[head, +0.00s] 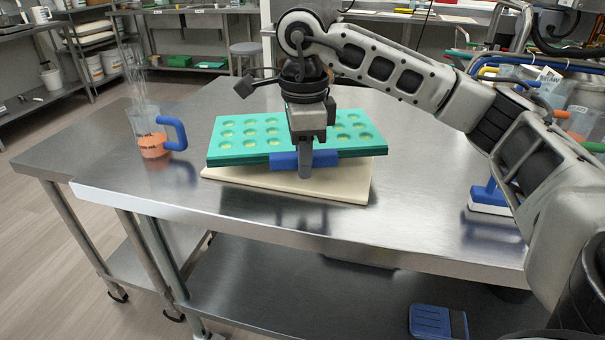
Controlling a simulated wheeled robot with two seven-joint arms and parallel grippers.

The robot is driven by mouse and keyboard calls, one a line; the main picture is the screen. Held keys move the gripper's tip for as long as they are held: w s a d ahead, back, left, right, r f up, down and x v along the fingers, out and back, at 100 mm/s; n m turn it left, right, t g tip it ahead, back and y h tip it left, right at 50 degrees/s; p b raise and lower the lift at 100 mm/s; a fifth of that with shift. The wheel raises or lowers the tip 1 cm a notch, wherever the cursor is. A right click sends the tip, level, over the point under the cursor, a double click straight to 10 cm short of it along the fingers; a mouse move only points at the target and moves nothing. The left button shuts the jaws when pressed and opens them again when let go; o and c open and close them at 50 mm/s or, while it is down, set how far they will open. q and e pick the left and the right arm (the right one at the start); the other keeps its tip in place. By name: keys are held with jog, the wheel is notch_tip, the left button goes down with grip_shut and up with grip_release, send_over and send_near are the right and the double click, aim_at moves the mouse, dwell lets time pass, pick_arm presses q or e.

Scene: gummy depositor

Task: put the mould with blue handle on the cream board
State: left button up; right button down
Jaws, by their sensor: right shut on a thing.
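The mould (231,147) is a teal-green slab with rows of round cavities holding something yellowish. Its blue handle (325,158) is on the near edge. My right gripper (305,172) is shut on the blue handle, pointing down from above. The cream board (345,187) lies flat on the steel table under the mould. The mould is over the board and slightly tilted, with its left end overhanging the board's back left. I cannot tell whether the mould touches the board all along. My left gripper is not in view.
A clear jug with a blue handle (173,134) and orange contents stands on the left of the steel table (420,210). A blue-handled white tool (489,199) lies at the right, near my right arm. The table's front is clear.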

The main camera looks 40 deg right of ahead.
jog(key=shift+w+d+f, duration=0.15)
jog(key=shift+w+f, duration=0.2)
jog(key=shift+f, duration=0.05)
jog(key=f, duration=0.3)
jog(key=shift+w+d+f, duration=0.1)
jog(key=shift+w+f, duration=0.1)
jog(key=shift+f, duration=0.05)
jog(key=shift+f, duration=0.1)
jog(key=c, duration=1.3)
grip_release()
